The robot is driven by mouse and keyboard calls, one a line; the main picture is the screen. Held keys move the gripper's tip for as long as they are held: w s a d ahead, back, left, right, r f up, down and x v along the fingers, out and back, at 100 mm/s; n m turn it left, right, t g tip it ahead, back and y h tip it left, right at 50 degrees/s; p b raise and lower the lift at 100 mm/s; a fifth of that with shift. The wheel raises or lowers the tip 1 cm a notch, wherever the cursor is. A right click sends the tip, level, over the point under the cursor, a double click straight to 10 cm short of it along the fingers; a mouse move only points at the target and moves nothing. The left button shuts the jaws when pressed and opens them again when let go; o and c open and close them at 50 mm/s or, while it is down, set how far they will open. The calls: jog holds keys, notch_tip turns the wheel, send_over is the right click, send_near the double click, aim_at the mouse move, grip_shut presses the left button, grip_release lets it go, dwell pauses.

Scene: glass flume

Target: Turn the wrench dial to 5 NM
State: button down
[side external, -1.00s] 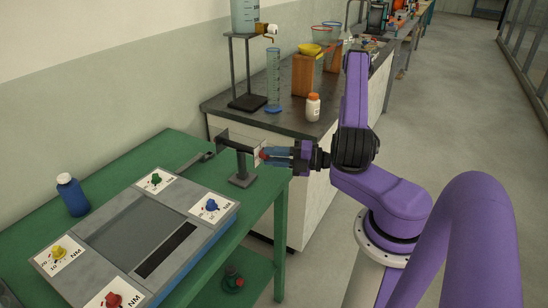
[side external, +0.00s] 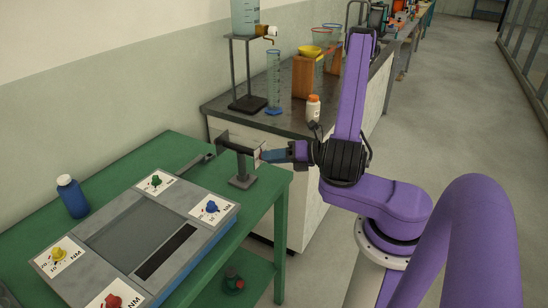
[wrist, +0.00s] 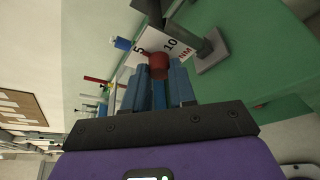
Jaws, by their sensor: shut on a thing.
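The wrench (side external: 235,142) lies level on a dark stand (side external: 243,180) at the right end of the green table. Its white dial plate (side external: 257,160) faces my gripper (side external: 266,156). In the side view the fingers hide the knob. I cannot tell exactly which mark the knob points to.
A grey panel (side external: 140,230) with green, blue, yellow and red knobs lies on the green table (side external: 150,147). A blue bottle (side external: 73,198) stands at its left. A dark bench (side external: 285,112) with glassware and a white bottle (side external: 313,108) stands behind the wrench.

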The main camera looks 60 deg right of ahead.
dwell(0.4)
jog(key=c, duration=0.9)
grip_release()
jog(key=shift+s, duration=0.1)
jog(key=v, duration=1.7)
jog(key=shift+s+a+r, duration=0.1)
jog(key=shift+r, duration=0.15)
jog(key=shift+n, duration=0.3)
